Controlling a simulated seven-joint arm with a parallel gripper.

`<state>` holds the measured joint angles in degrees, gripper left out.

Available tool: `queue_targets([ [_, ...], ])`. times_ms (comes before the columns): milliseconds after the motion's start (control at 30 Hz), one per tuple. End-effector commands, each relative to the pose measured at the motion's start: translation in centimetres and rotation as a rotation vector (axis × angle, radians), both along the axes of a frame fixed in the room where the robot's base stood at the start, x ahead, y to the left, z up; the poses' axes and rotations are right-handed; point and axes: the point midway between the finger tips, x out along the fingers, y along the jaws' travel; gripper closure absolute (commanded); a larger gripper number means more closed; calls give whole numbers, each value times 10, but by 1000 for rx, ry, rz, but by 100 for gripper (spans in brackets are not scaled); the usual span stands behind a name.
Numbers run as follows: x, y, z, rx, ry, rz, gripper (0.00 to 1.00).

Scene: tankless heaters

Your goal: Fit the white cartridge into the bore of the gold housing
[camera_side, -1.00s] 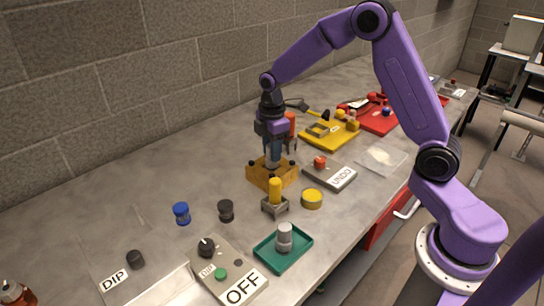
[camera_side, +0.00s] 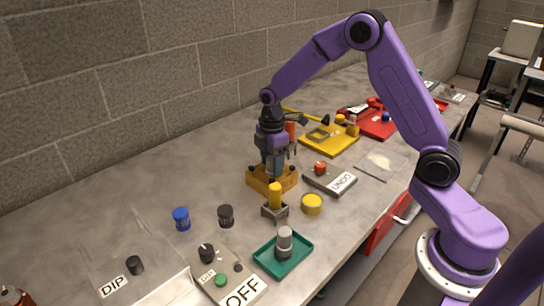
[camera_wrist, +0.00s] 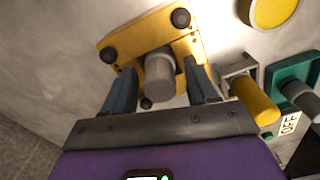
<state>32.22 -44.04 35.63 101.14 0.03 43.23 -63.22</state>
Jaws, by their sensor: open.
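The gold housing (camera_side: 285,182) stands on the bench, with dark knobs at its corners. In the wrist view the housing (camera_wrist: 118,45) has a cylinder standing out of its middle. Its part near the housing is pale and its outer end is a grey cap; I take it as the white cartridge (camera_wrist: 157,46). It looks partly in the bore; how deep it sits is hidden. My gripper (camera_side: 274,165) points down over the housing. In the wrist view its fingers (camera_wrist: 163,82) are open, one on each side of the cartridge, with gaps visible.
A yellow cylinder (camera_side: 275,195) stands in a grey holder close in front of the housing. A teal tray (camera_side: 262,262) holds a grey cylinder (camera_side: 284,240). A yellow round piece (camera_side: 312,204) and the UNDO block (camera_side: 340,184) are at the right. Bare bench lies left.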

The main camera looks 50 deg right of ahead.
Motion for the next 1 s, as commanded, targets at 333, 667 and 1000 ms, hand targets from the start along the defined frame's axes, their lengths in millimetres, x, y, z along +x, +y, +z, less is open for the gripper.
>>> queue_targets([
  [333, 1, 0, 48, 1, -7, 0, 42],
  [667, 1, 0, 106, 1, -4, -1, 42],
  [1000, 0, 0, 123, 0, -1, 0, 42],
])
